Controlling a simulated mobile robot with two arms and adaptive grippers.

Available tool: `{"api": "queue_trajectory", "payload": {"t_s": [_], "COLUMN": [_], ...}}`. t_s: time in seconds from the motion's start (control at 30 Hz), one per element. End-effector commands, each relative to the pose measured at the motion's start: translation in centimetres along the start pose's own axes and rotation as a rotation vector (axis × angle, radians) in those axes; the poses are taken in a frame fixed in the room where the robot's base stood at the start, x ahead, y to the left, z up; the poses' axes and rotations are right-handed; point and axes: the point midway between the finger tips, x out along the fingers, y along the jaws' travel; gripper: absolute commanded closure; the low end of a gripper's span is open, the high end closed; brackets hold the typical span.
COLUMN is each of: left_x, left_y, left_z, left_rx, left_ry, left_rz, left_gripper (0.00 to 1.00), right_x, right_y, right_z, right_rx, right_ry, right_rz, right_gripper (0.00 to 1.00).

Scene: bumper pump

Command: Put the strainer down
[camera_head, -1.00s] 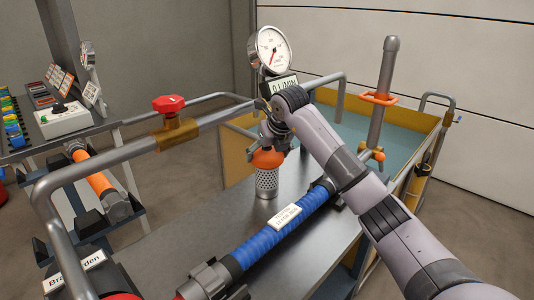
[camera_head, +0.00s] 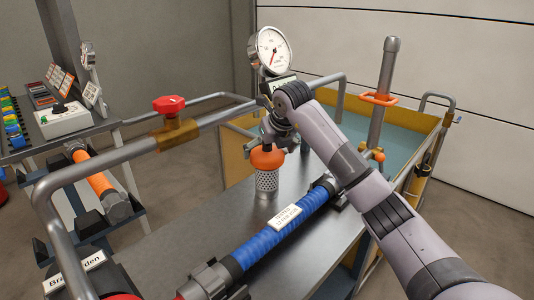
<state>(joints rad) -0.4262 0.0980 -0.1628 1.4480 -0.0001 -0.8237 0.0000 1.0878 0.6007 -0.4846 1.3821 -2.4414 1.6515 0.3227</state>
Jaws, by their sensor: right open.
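The strainer (camera_head: 266,182) is a perforated metal cylinder with an orange rounded top. It stands upright on the grey metal bench top (camera_head: 190,235), behind the blue hose. My right gripper (camera_head: 270,143) is directly above the orange top, its fingers apart. Whether the fingers still touch the top is hard to tell, and my arm hides part of the gripper. My left gripper is not in view.
A blue hose (camera_head: 272,243) lies across the bench in front of the strainer. A pipe with a red-handled valve (camera_head: 168,104) runs above the bench on the left. A pressure gauge (camera_head: 268,50) stands behind my wrist. A yellow-walled water tank (camera_head: 422,130) is beyond.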

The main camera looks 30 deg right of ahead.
Motion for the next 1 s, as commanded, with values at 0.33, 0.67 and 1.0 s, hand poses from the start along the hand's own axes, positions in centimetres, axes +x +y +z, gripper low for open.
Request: {"api": "queue_trajectory", "payload": {"t_s": [0.33, 0.67, 1.0], "left_x": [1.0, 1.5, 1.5], "left_y": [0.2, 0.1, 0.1], "left_z": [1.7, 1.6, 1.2], "left_rx": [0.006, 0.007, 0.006], "left_ry": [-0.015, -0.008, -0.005], "left_rz": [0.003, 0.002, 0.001], "left_gripper": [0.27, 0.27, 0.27], "right_x": [-7.5, -10.3, -10.3], "right_y": [0.0, 0.0, 0.0], "right_z": [0.1, 0.0, 0.0], "right_rx": [-0.003, -0.001, -0.001], "right_ry": [-0.004, -0.001, 0.0], "right_rz": [-0.001, 0.0, 0.0], "right_gripper": [0.01, 0.01, 0.01]}}
